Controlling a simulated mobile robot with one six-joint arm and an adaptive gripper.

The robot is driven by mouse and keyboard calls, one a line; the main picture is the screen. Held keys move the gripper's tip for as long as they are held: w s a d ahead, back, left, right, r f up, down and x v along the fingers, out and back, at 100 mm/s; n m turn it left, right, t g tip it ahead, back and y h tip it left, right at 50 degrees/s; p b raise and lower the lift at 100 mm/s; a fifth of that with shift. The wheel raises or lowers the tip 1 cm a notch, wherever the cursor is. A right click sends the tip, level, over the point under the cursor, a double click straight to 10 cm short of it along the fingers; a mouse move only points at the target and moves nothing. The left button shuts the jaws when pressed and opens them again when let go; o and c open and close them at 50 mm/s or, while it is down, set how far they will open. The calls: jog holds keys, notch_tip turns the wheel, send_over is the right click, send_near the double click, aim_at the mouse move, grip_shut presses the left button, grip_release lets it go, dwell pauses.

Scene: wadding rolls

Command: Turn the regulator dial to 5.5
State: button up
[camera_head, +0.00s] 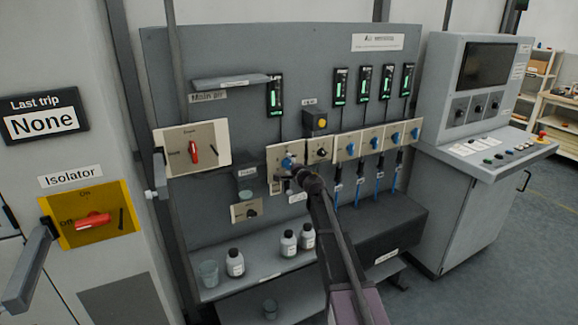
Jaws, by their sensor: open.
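A grey upright panel (225,130) carries several small cream plates with knobs. One plate with a blue knob (287,162) is right by the end of my arm. A cream plate with a black dial (320,151) is just to its right. The labels and scales are too small to read, so I cannot tell which is the regulator dial or what it reads. My gripper (290,177) is at the panel, just below the blue knob. It is open, its fingers are small and dark, and I cannot tell whether they touch anything. My arm hides part of the panel below.
A row of blue knobs (375,142) lies to the right. A red-handled switch (194,152) is at left, and another black knob (251,213) sits lower. Bottles (235,263) and a beaker (209,273) stand on the shelf below. A control console (470,130) stands at right.

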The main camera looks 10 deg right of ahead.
jog(key=shift+n, duration=0.5)
